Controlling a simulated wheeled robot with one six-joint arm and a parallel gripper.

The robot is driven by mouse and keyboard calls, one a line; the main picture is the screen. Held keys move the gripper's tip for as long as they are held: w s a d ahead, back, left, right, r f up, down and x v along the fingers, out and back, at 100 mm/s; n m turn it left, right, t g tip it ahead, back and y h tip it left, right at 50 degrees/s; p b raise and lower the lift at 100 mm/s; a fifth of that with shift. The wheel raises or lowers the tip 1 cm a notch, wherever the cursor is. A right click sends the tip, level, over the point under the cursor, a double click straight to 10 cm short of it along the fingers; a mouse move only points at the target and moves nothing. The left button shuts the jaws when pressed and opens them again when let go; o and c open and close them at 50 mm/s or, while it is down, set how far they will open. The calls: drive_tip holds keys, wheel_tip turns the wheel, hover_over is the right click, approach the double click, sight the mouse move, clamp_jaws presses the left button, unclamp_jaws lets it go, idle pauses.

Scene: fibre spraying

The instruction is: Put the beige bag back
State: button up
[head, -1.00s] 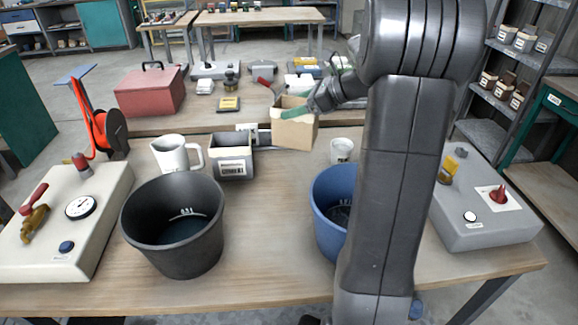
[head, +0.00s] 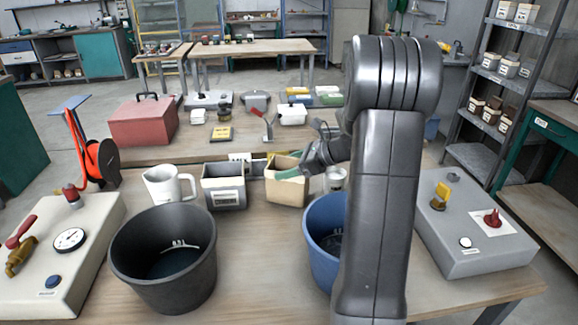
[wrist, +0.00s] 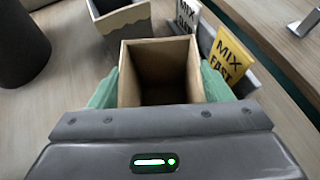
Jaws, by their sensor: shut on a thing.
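The beige bag (head: 285,193) is an open-topped, box-like bag, upright just right of the grey labelled container (head: 224,194). My gripper (head: 291,173) is shut on it, with green fingers on its sides. In the wrist view the bag (wrist: 160,72) shows its open top between the fingers of my gripper (wrist: 160,90); its inside is in shadow. The bag's base is at or close to the tabletop; I cannot tell if it touches.
A yellow "MIX FAST" card (wrist: 229,58) stands close beside the bag. The black bucket (head: 163,262) and blue bucket (head: 322,245) stand in front, the white jug (head: 163,187) to the left. A white cup (head: 335,178) is just right of the bag.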

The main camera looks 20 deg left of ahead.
drive_tip(key=o, duration=1.7)
drive_tip(key=shift+f, duration=0.1)
drive_tip(key=shift+o, duration=0.2)
drive_tip(key=shift+w+d+r, duration=0.1)
drive_tip(key=shift+d+r, duration=0.1)
drive_tip(key=shift+r, duration=0.05)
drive_tip(key=v, duration=1.1)
drive_tip(key=shift+d, duration=0.25)
